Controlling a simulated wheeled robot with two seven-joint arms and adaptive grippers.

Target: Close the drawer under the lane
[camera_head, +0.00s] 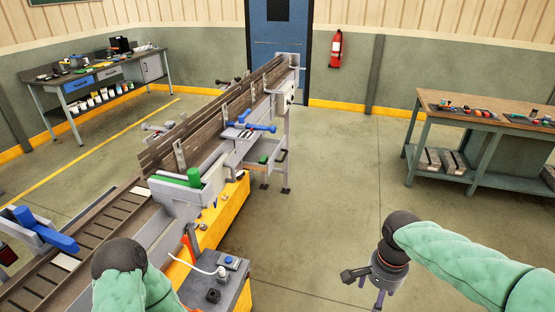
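The grey drawer (280,158) sits under the far part of the lane (200,130) and is pulled out toward the right. A small green item (263,159) lies in it. My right gripper (377,292) hangs over bare floor at the lower right, well in front of and to the right of the drawer, touching nothing.
A grey control box (222,262) with a cable stands by the yellow base (222,212). Blue handles (255,127) lie above the drawer. A green workbench (480,110) stands at right, another bench (90,68) at back left. The floor right of the lane is clear.

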